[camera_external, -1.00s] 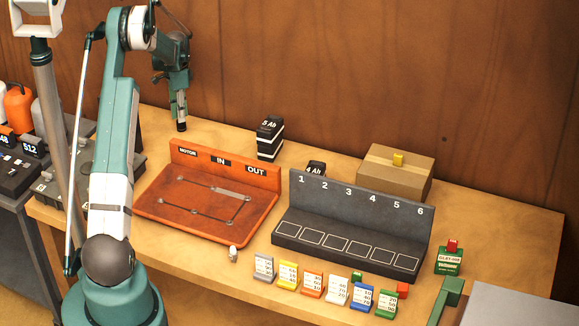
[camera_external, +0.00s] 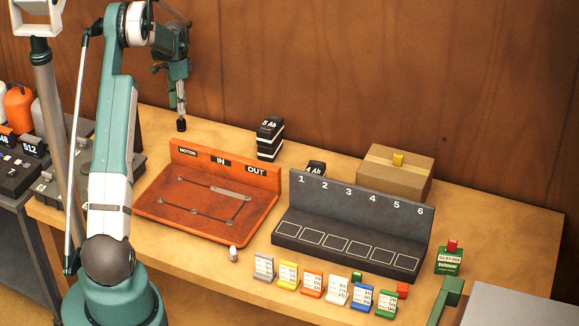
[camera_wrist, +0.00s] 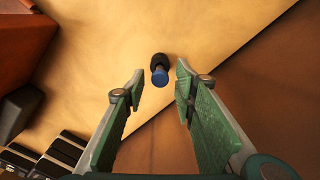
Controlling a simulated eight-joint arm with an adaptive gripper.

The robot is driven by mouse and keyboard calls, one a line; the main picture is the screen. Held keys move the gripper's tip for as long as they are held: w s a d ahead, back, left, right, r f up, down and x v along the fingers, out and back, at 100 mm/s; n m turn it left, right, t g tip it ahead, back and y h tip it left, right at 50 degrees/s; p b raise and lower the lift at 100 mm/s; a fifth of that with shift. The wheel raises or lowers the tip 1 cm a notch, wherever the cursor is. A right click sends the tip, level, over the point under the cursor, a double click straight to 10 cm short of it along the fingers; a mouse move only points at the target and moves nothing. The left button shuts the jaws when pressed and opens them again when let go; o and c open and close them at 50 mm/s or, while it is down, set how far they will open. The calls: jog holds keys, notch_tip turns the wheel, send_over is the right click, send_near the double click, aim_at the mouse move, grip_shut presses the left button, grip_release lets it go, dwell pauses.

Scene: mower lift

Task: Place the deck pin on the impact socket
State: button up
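My gripper (camera_wrist: 159,82) is open. Its two green fingers stand well apart, with clear gaps on both sides of a small piece between and just beyond the tips. That piece has a dark round body, the impact socket (camera_wrist: 159,60), and a blue round end, apparently the deck pin (camera_wrist: 160,76), facing the wrist camera. The socket also shows as a black piece (camera_external: 181,126) on the bench at the back left, directly under my gripper. The pin looks in line with the socket; how deep it sits I cannot tell.
The orange-red tray (camera_external: 160,208) marked IN and OUT lies to the right of my gripper. Black battery blocks (camera_external: 268,140) stand behind it. The numbered dark rack (camera_external: 300,245) and a cardboard box (camera_external: 400,178) are farther right. Bare bench surrounds the socket.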

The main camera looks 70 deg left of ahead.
notch_tip(320, 180, up, 8)
dwell(0.4)
jog(key=shift+r, duration=0.1)
dwell(0.5)
jog(key=shift+d, duration=0.1)
